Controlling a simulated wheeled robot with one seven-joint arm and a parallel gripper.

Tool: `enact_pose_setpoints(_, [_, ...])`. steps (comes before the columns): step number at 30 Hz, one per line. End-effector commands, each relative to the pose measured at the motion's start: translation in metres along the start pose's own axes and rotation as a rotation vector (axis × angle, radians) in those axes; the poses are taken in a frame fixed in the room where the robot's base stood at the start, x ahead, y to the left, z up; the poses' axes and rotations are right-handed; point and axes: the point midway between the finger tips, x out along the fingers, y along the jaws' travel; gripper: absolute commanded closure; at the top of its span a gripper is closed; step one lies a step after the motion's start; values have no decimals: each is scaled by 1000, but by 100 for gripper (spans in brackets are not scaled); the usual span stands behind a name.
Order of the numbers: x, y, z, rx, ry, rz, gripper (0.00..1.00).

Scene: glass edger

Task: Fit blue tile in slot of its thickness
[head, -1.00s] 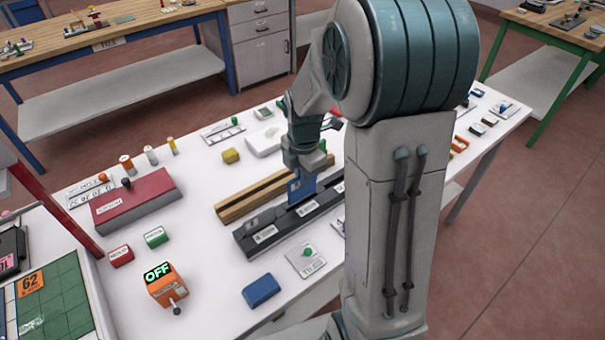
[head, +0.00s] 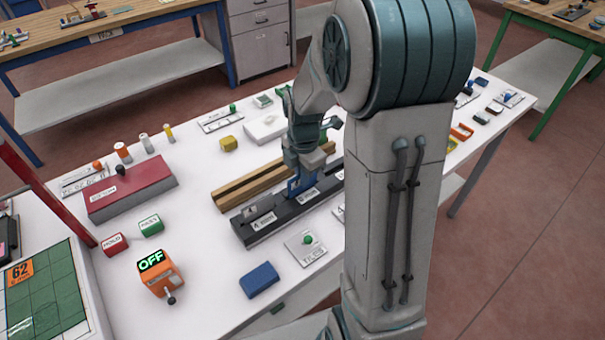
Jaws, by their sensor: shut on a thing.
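My gripper (head: 303,172) is shut on the blue tile (head: 294,188) and points down over the white table. The tile hangs upright below the fingers, at the middle of the dark slotted block (head: 257,228). Its lower edge meets the block's top in the picture; I cannot tell whether it is inside a slot or just in front of or above one. The block has small white labels along its front, too small to read. My arm hides the block's right end.
A wooden rail (head: 239,191) lies just behind the dark block. A blue block (head: 259,279), a white plate with a green knob (head: 307,240) and an orange switch box reading OFF (head: 158,276) stand in front. A red box (head: 130,192) is at left.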

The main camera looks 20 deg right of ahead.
Motion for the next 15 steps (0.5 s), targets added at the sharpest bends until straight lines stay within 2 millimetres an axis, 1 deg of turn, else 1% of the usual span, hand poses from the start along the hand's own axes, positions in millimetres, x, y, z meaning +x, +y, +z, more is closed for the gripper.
enact_pose_setpoints(15, [5, 0, 0, 0, 0, 0, 100])
